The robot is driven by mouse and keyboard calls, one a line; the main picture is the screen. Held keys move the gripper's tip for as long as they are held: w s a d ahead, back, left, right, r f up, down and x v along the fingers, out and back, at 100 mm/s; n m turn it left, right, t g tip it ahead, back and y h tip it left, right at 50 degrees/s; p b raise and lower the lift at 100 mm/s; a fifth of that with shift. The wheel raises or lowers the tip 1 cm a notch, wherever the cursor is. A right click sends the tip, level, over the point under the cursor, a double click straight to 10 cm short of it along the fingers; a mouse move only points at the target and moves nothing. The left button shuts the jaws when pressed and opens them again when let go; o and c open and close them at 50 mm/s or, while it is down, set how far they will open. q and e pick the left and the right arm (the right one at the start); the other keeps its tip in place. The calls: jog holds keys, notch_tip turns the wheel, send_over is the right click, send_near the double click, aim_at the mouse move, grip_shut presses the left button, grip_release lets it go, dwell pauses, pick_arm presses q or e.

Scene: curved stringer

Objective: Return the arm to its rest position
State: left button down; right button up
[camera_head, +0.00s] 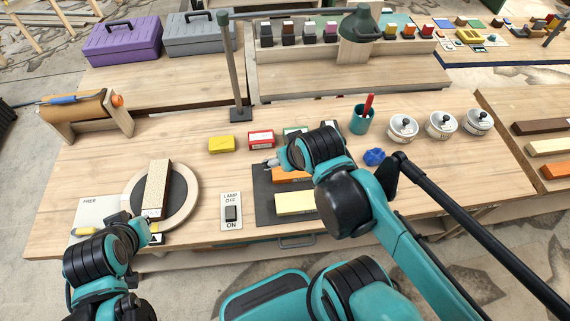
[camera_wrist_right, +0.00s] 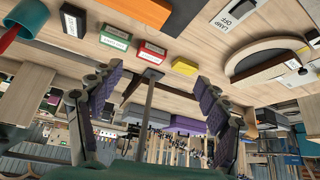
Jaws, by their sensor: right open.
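My right arm (camera_head: 345,195) reaches in from the right over the workbench (camera_head: 330,120). Its gripper (camera_head: 272,162) is near the top edge of the dark mat in the head view, largely hidden by my own wrist. In the right wrist view the right gripper (camera_wrist_right: 158,77) has its two purple-padded fingers spread wide with nothing between them. My left arm comes in at the lower left.
A lamp (camera_head: 236,100) stands at the bench's back edge. Yellow (camera_head: 221,144) and red (camera_head: 260,138) boxes lie by it. A teal cup (camera_head: 362,120), several lidded jars (camera_head: 441,124) and a blue lump (camera_head: 374,157) are to the right. A lamp switch (camera_head: 231,213) is in front.

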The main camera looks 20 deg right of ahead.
jog(key=shift+s+a+f+t, duration=0.3)
jog(key=shift+s+a+f, duration=0.3)
jog(key=shift+s, duration=0.2)
notch_tip(320, 180, down, 3)
jog(key=b, duration=0.3)
jog(key=shift+r, duration=0.15)
